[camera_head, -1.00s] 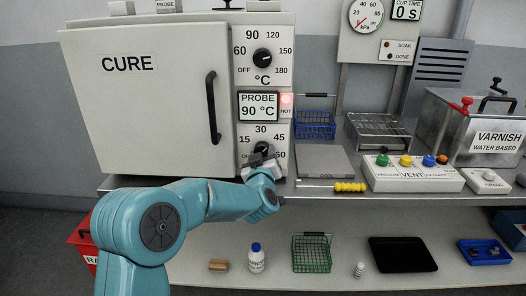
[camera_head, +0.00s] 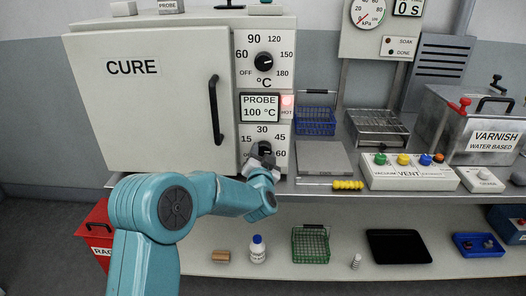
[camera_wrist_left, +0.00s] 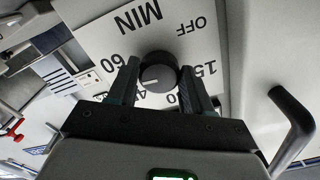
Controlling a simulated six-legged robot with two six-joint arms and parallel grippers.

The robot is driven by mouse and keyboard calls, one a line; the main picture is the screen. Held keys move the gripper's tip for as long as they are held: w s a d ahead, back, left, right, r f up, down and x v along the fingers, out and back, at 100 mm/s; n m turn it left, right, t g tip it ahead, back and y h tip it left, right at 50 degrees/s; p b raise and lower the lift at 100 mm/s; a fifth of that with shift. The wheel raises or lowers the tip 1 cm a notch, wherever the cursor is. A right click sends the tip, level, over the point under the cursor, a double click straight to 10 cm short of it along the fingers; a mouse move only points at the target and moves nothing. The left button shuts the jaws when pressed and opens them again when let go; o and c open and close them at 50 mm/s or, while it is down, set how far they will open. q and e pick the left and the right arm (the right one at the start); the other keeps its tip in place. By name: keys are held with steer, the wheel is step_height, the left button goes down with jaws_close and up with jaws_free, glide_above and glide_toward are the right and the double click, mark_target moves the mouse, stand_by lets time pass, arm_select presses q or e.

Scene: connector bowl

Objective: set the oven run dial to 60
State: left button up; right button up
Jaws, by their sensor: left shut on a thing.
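The lower dial (camera_head: 264,148) of the oven (camera_head: 150,100) is the run dial, marked OFF, 15, 30, 45 and 60. My left gripper (camera_head: 262,162) is at this dial, partly covering it in the head view. In the left wrist view, the black round dial (camera_wrist_left: 157,74) sits between the two fingers of my left gripper (camera_wrist_left: 160,84), which are shut on it. A white mark on the dial points left there, toward the side with 60 and 45; its exact setting is hard to read. My right gripper is not in view.
The upper temperature dial (camera_head: 264,62) and the probe display (camera_head: 260,107), reading 100 °C, are above. The oven door handle (camera_head: 216,110) stands out to the left.

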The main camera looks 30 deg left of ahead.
arm_select(q)
steer(key=shift+m+p, duration=0.65)
steer(key=shift+m, duration=1.25)
steer(key=o, duration=1)
steer(key=shift+o, duration=0.2)
steer(key=b+v, duration=0.1)
steer(key=v, duration=1.5)
